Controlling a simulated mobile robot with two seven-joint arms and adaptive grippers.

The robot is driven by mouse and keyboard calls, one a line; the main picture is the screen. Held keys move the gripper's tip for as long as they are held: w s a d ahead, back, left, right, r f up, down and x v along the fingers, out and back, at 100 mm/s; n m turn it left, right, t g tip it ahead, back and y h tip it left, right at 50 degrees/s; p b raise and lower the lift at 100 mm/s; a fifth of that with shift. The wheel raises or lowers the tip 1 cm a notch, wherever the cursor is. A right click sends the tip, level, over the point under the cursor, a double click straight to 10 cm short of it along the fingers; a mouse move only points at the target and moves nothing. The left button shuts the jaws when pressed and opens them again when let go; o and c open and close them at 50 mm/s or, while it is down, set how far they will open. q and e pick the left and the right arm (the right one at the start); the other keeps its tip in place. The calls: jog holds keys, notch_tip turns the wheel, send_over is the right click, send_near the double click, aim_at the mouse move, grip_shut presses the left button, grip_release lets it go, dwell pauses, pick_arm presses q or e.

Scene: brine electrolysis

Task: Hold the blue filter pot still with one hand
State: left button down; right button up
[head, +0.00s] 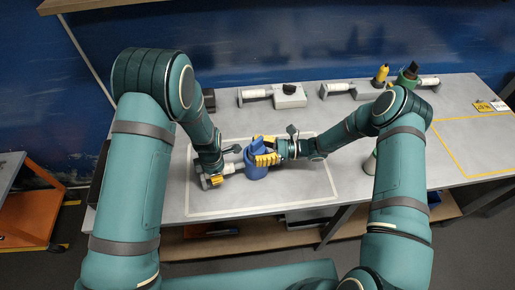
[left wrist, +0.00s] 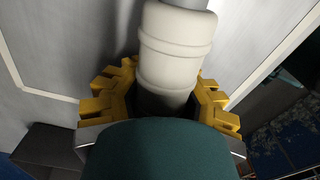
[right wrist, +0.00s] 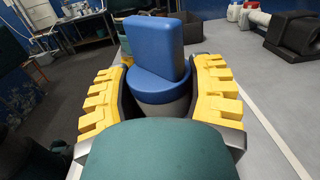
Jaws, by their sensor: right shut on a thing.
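The blue filter pot (head: 256,173) stands on the grey bench inside a white outline. My right gripper (head: 264,159) is shut on it from the right, its yellow fingers on either side. In the right wrist view the pot (right wrist: 158,82) shows a round blue top with a tall blue slab, between both fingers (right wrist: 160,95). My left gripper (head: 214,181) is just left of the pot, at a white cylindrical part (head: 232,168). In the left wrist view this white cylinder (left wrist: 177,50) lies between the yellow fingers (left wrist: 166,95); whether they grip it is unclear.
A green holder (head: 407,78) and a yellow item (head: 381,75) are at the back right. A yellow outlined area (head: 470,145) on the right is clear. An orange cart (head: 25,210) stands at far left.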

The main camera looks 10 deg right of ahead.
jog(key=shift+f, duration=0.1)
jog(key=o, duration=1.4)
jog(key=shift+c, duration=0.2)
jog(key=d, duration=1.2)
jog(key=shift+s+f, duration=0.15)
jog(key=shift+s, duration=0.3)
